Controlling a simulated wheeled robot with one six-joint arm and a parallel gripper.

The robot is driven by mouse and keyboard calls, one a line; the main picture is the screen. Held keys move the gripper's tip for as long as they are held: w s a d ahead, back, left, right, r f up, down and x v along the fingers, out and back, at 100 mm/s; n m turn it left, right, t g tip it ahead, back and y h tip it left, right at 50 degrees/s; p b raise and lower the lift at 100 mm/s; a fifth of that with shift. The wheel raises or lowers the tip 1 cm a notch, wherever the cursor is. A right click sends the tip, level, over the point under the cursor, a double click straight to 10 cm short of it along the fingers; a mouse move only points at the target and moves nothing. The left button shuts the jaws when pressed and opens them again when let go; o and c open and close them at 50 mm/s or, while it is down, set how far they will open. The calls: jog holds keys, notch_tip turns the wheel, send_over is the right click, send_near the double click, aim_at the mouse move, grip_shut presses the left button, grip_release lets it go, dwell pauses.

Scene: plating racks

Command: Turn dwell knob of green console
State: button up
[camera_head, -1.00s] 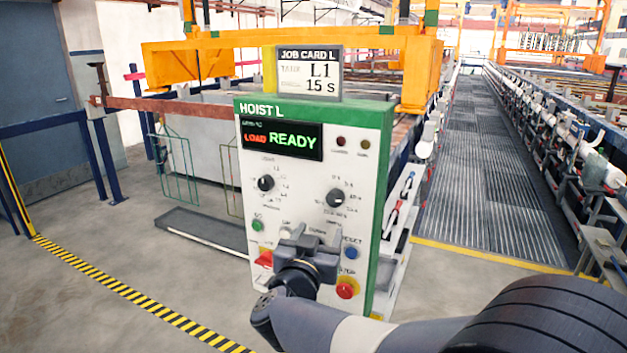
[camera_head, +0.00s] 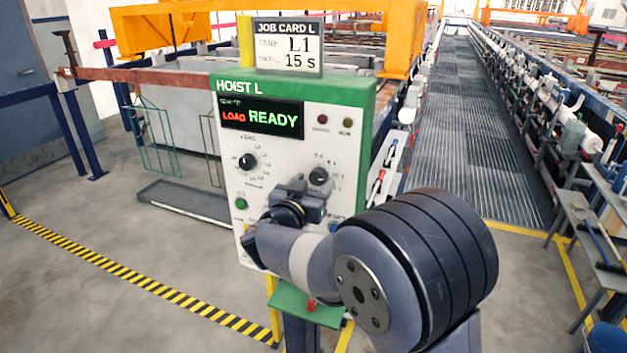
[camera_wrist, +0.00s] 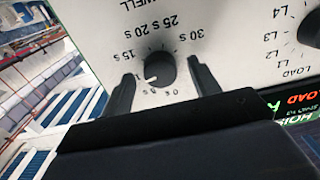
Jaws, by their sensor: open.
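The dwell knob (camera_wrist: 162,69) is a round black knob on the white face of the green-edged console (camera_head: 289,122). In the wrist view it sits inverted, its white mark pointing lower left near the low numbers. In the head view the dwell knob (camera_head: 318,176) is at the console's right, just above my gripper (camera_head: 308,187). In the wrist view the two fingers of my gripper (camera_wrist: 161,80) are spread apart on either side of the knob, which lies between their tips. I cannot tell whether they touch it.
A second black knob, the load knob (camera_head: 247,161), is to the left; it also shows in the wrist view (camera_wrist: 312,30). The display (camera_head: 262,118) reads LOAD READY. The job card (camera_head: 288,47) reads L1, 15 s. A green button (camera_head: 241,204) is lower left.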

jog(key=shift+w+d, duration=0.15)
jog(key=shift+w, duration=0.15)
jog(key=shift+c, duration=0.5)
jog(key=c, duration=0.9)
